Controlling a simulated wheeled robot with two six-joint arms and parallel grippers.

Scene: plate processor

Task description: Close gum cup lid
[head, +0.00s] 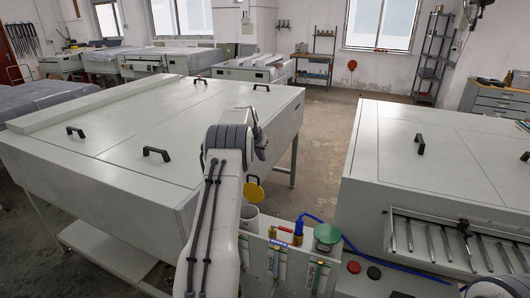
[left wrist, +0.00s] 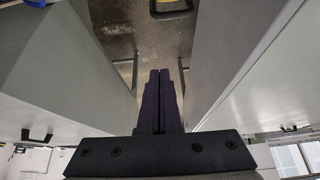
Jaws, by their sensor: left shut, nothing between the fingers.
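A round yellow lid (head: 253,193) stands raised and tilted up above a white cup (head: 249,217), so the cup looks open. The cup is at the left end of the grey panel, partly hidden behind my left arm. My left gripper (head: 258,135) is above and beyond the lid, apart from it, with its fingers mostly hidden by the wrist in the head view. In the left wrist view the two dark fingers (left wrist: 160,100) are pressed together with nothing between them. My right gripper is not in view.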

